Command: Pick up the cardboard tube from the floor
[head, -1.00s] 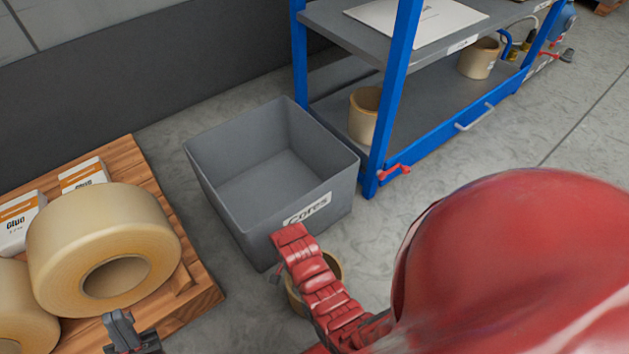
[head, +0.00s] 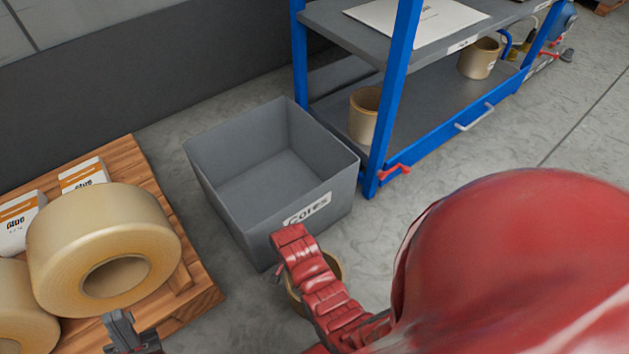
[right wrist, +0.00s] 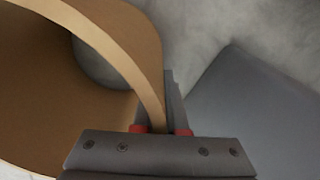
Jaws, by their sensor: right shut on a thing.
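The cardboard tube (head: 335,265) is a short tan ring on the floor in front of the grey bin in the head view, mostly hidden behind my red right arm. In the right wrist view its curved wall (right wrist: 105,45) runs down between the fingers of my right gripper (right wrist: 161,127), which is shut on that wall. In the head view the right fingertips are hidden by the arm. My left gripper (head: 122,332) shows at the bottom left beside the pallet, clear of the tube; its jaw opening is not clear.
The open, empty grey bin labelled Cores (head: 342,190) stands just behind the tube. A wooden pallet (head: 205,292) at left bears large tape rolls (head: 65,235) and Glue boxes (head: 85,174). A blue-framed shelf (head: 385,110) holds more tan cores (head: 364,120). Floor at right is clear.

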